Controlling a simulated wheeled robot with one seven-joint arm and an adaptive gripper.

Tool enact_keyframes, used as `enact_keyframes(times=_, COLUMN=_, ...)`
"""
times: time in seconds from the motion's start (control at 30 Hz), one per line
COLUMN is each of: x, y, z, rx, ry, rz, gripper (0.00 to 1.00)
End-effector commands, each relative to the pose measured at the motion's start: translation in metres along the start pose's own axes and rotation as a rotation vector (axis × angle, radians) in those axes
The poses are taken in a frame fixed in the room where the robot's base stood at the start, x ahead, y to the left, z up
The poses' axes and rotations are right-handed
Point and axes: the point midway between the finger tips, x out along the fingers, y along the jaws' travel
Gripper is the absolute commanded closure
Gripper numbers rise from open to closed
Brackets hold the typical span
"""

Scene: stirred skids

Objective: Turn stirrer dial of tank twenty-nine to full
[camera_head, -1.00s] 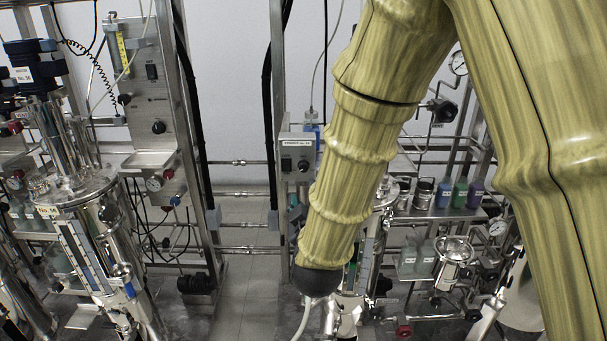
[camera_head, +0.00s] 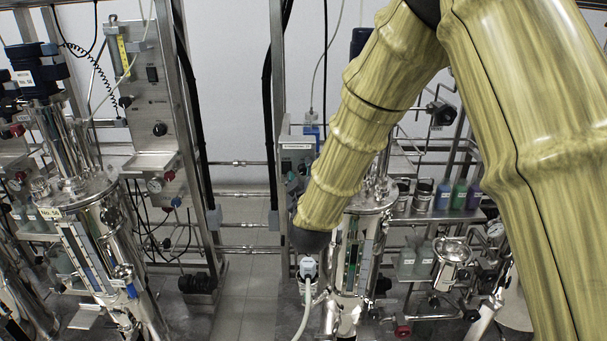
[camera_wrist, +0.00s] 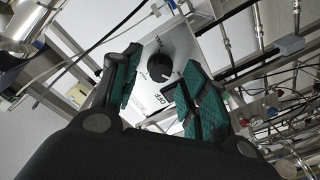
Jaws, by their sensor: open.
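A black round dial (camera_wrist: 160,67) sits on a pale panel (camera_wrist: 182,48) in the wrist view. The lettering "OFF" is beside it, and a light pointer line shows on the dial. My gripper (camera_wrist: 158,72) is open, its green-padded fingers apart on either side of the dial in the picture. I cannot tell whether either finger touches it. In the head view, a small control box (camera_head: 297,146) stands left of my arm, partly covered by it. A steel tank (camera_head: 350,275) is partly hidden behind my arm. Its number is not readable, and my fingers are not clear there.
Another skid on the left has a tank labelled No. 56 (camera_head: 70,205) and a control panel (camera_head: 150,95). Steel pipes (camera_head: 245,222) cross between the skids. A shelf (camera_head: 440,212) with bottles stands at the right. Bare floor shows between the skids.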

Motion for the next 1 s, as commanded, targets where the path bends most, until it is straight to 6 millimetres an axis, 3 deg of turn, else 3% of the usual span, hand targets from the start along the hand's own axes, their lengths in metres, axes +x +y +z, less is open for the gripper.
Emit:
enact_keyframes(times=0.33, x=0.0031, y=-0.0001, z=-0.0002, rx=0.000, ry=0.001, rz=0.000, gripper=0.56)
enact_keyframes(times=0.5, x=0.0030, y=-0.0002, z=-0.0003, rx=0.000, ry=0.001, rz=0.000, gripper=0.87)
enact_keyframes(times=0.6, x=0.0029, y=-0.0002, z=-0.0003, rx=0.000, ry=0.001, rz=0.000, gripper=1.00)
enact_keyframes(times=1.0, x=0.0029, y=-0.0010, z=0.0009, rx=0.063, ry=0.003, rz=0.002, gripper=1.00)
